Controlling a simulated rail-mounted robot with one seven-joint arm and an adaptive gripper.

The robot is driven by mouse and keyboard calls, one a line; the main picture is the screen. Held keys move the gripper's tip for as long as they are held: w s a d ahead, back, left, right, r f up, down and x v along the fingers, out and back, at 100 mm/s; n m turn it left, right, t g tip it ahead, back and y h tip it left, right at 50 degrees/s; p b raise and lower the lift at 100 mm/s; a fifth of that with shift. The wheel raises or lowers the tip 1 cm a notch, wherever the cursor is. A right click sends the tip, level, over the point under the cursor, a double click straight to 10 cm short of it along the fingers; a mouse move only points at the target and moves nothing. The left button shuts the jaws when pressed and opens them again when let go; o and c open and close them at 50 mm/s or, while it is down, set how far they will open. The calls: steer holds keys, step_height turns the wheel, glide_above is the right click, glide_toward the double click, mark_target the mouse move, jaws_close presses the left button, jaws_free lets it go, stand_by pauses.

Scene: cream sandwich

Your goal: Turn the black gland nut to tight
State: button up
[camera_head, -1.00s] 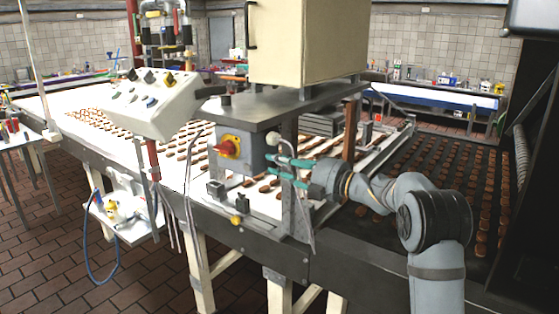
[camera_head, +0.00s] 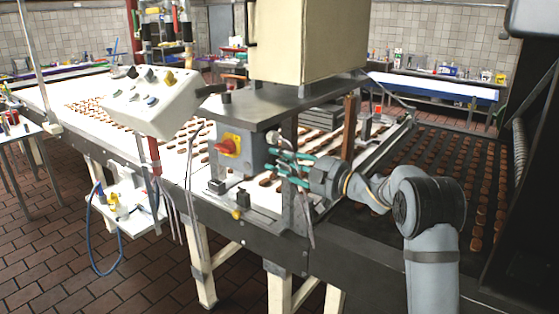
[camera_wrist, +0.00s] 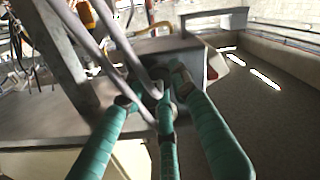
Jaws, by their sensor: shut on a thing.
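The grey switch box (camera_head: 250,150) with a red knob on a yellow plate hangs under the metal shelf. My gripper (camera_head: 277,160), with teal-wrapped fingers, reaches to the box's right side. In the wrist view, the three fingers of my gripper (camera_wrist: 154,96) close in around a small dark part, the black gland nut (camera_wrist: 150,88), where grey cables meet the box. The nut is mostly hidden by the fingertips and cables, so its turn and tightness cannot be seen. In the head view it is too small and covered to make out.
Loose grey cables (camera_wrist: 115,40) cross in front of the fingers. A metal post (camera_head: 292,190) stands by my gripper. A cream cabinet (camera_head: 305,40) sits above the shelf (camera_head: 270,105). A dark conveyor with biscuits (camera_head: 450,180) lies right; a white control panel (camera_head: 150,100) stands left.

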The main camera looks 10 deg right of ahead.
steer(key=shift+f, duration=0.1)
stand_by(0.3)
steer(key=o, duration=1.2)
steer(key=shift+c, duration=0.2)
steer(key=v, duration=1.2)
steer(key=x, duration=1.2)
